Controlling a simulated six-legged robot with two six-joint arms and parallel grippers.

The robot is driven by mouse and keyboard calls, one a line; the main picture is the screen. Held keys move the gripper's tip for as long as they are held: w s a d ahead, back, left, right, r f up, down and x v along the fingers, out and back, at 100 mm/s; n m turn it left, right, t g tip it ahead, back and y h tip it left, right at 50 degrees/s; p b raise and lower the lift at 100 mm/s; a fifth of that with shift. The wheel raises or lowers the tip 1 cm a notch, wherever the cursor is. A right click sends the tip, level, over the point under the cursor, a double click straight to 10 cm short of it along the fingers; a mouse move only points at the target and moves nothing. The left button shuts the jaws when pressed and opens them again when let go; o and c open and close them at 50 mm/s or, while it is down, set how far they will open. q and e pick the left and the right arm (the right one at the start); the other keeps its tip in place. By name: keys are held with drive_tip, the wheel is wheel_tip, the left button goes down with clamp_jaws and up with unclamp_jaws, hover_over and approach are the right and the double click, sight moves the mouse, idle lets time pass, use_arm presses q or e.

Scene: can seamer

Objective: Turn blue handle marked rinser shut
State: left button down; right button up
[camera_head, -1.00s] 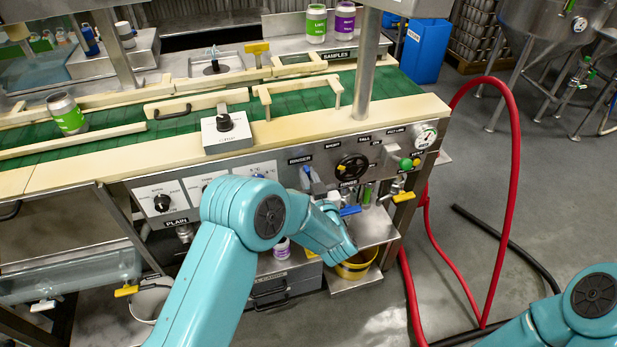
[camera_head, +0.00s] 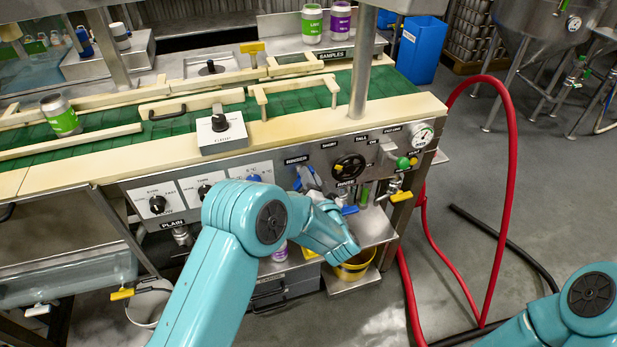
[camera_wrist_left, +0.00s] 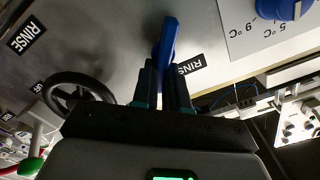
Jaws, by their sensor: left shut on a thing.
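The blue handle (camera_wrist_left: 168,40) under the label RINSER (camera_head: 297,160) sits on the steel front panel. In the left wrist view it is a slim blue lever, standing nearly in line with my fingers. My left gripper (camera_wrist_left: 163,82) is shut on its near end, and the fingers partly cover the label beside it. In the head view the blue handle (camera_head: 309,177) shows small above my left wrist, and my forearm hides part of the panel. My right arm enters at the bottom right; its gripper is out of frame.
A black handwheel (camera_head: 350,167) is just right of the handle. A second blue handle (camera_head: 349,210) is lower down, above a yellow-rimmed bucket (camera_head: 355,265). Dials (camera_head: 157,204) line the panel at left. A red hose (camera_head: 513,190) loops at right over open floor.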

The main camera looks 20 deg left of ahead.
use_arm(q)
drive_tip(key=shift+d+m, duration=0.1)
drive_tip(key=shift+m, duration=0.4)
drive_tip(key=c, duration=1.1)
unclamp_jaws()
drive_tip(key=shift+c, duration=0.2)
drive_tip(key=shift+f, duration=0.1)
drive_tip(key=b+v, duration=0.1)
drive_tip(key=v, duration=1.5)
drive_tip(key=shift+s+d, duration=0.1)
